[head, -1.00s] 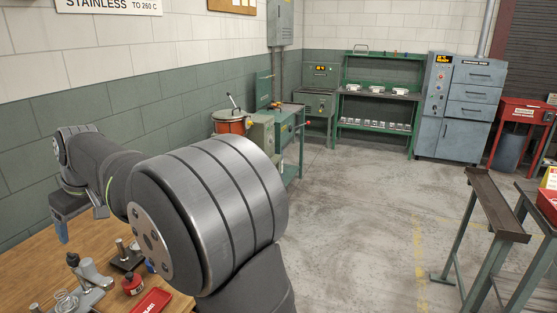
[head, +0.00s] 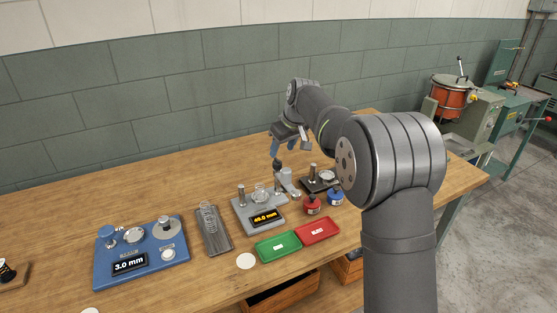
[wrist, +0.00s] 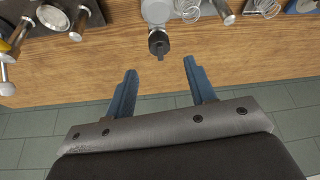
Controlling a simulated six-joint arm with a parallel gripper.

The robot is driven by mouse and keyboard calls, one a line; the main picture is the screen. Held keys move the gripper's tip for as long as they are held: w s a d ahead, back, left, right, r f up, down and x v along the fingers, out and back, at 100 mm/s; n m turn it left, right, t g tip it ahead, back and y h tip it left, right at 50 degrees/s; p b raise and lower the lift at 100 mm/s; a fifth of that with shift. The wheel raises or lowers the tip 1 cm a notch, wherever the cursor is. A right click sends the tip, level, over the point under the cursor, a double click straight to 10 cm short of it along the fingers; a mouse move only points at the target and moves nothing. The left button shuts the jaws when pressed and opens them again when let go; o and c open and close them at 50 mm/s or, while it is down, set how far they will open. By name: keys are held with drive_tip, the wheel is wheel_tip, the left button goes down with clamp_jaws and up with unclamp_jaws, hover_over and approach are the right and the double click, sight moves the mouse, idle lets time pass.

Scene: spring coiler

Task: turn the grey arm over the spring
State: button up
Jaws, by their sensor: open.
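The grey arm (head: 285,180) with a black knob (head: 278,163) is on a grey gauge (head: 262,218) reading 45.0 mm. A coiled spring (head: 260,193) stands on this gauge, left of the arm. The arm appears to be beside the spring, not over it. In the wrist view the grey arm (wrist: 158,12) points its black knob (wrist: 159,42) toward me, and the spring (wrist: 188,9) is to its right. My gripper (head: 288,149) is near the knob on the wall side. Its blue fingers (wrist: 160,70) are open and empty, with the knob beyond the tips, roughly between them.
A black fixture (head: 320,183) with posts stands right of the gauge. A red bottle (head: 312,206), a blue bottle (head: 335,197), a green tray (head: 278,246) and a red tray (head: 318,230) are in front. A spring rack (head: 214,232) and a blue gauge (head: 140,250) stand left. The bench near the wall is clear.

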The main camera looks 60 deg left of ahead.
sight(278, 160)
drive_tip(key=x, duration=0.6)
drive_tip(key=shift+a+f, duration=0.15)
drive_tip(key=shift+f, duration=0.15)
clamp_jaws()
